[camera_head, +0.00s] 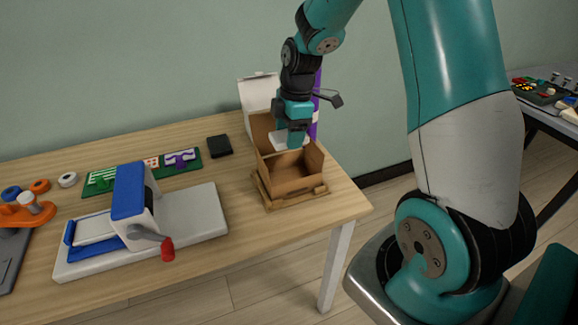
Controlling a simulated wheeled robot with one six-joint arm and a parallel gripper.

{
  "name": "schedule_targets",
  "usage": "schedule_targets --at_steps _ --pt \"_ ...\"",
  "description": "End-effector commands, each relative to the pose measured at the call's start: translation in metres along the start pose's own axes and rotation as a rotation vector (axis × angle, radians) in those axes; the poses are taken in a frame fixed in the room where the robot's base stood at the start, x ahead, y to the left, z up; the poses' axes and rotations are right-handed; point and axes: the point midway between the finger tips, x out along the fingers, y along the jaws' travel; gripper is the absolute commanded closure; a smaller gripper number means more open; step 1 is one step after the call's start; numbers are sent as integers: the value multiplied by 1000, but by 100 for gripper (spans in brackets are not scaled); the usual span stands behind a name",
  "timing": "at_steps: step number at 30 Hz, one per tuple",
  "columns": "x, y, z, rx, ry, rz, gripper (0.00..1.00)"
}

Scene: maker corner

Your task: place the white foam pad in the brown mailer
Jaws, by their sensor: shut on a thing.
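The brown mailer (293,184) is an open cardboard box with raised flaps near the right end of the wooden table. My gripper (290,140) points down over the back part of the mailer. It is shut on the white foam pad (277,141), a small pale piece that shows on the left of the fingers, at about the height of the mailer's upper edge. The fingers hide part of the pad. I cannot tell whether the pad touches the mailer's walls. The front part of the mailer's inside looks empty.
A white open box (258,92) and a purple upright thing (317,95) stand behind the mailer. A blue and white press with a red-tipped handle (130,215) stands to the left. A black square (219,146) and green boards (100,181) lie farther back. Bare table shows in front.

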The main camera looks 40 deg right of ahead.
Motion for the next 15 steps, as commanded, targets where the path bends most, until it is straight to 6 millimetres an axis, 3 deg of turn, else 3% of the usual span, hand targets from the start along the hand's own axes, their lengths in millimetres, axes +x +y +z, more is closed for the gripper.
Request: schedule_targets --at_steps 1,6,15 --pt "16 -1 2 2 0 -7 61" --pt "50 0 8 2 0 -3 61" --pt "76 0 14 5 0 -1 61"
